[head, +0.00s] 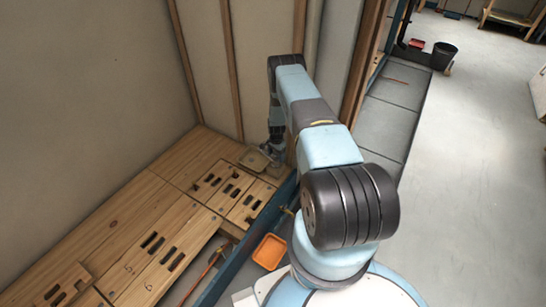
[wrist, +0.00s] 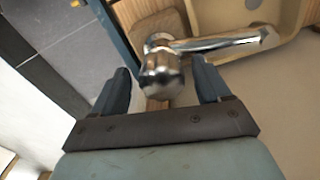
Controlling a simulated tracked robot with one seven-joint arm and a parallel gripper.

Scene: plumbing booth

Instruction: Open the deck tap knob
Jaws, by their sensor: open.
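The chrome deck tap shows in the wrist view, with its round knob (wrist: 161,77) near the middle and its spout (wrist: 222,43) reaching to the right. My gripper (wrist: 160,68) is open, with one dark finger on each side of the knob. Gaps show between the knob and both fingers, so I see no contact. The knob's depth between the fingers is hard to judge. In the head view my arm reaches down to the far corner of the wooden deck (head: 150,200), and the tap is too small and covered there to make out clearly.
A beige basin (wrist: 290,12) lies beside the spout. A blue rail (head: 238,262) runs along the deck's front edge. Slotted wooden panels cover the deck. An orange tray (head: 269,251) sits low near my base. Walls close off the deck's back; open floor lies to the right.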

